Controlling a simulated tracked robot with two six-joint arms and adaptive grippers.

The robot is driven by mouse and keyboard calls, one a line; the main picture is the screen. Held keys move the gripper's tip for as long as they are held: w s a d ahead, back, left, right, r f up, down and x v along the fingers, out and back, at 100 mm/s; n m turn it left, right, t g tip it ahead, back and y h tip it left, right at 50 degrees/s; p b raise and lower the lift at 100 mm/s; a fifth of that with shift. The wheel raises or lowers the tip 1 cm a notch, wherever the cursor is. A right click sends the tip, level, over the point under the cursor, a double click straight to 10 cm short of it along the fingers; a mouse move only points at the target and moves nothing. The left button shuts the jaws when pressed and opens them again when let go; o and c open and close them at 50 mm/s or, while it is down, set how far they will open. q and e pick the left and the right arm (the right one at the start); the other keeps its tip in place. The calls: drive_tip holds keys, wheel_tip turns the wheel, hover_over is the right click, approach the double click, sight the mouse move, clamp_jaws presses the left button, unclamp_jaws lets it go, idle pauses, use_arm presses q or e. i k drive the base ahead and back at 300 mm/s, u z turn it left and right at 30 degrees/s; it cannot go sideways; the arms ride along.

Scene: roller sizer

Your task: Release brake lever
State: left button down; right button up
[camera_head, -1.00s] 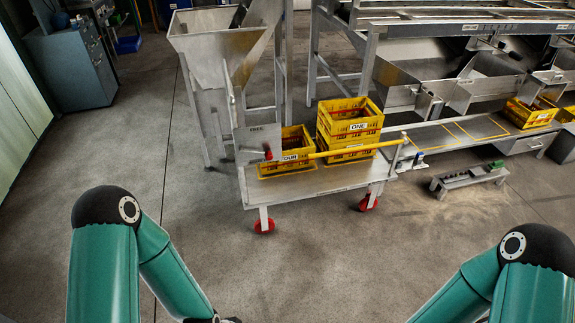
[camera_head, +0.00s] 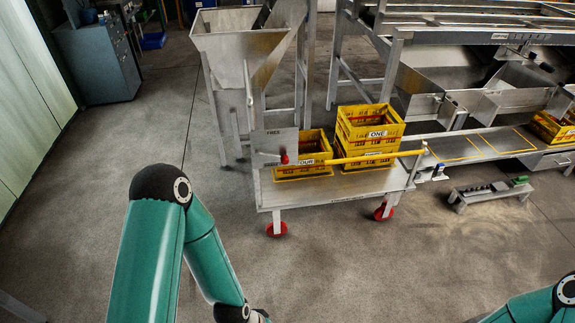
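A grey upright plate (camera_head: 273,145) stands at the left end of a low metal trolley (camera_head: 330,192). On it is a small lever with a red knob (camera_head: 284,158), likely the brake lever. A label above it is too small to read surely. A yellow bar (camera_head: 370,157) runs from near the plate to a post on the right. My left arm rises at the lower left and bends down to the bottom edge, well short of the trolley. My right arm shows only in the bottom right corner. The fingers of both grippers are out of the picture.
The trolley has red wheels (camera_head: 277,229). A metal hopper (camera_head: 245,40) stands behind, a small bench (camera_head: 490,192) to the right. The floor in front is clear.

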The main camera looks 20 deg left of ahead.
sight(284, 159)
drive_tip(key=i, duration=0.9)
drive_tip(key=u, duration=0.05)
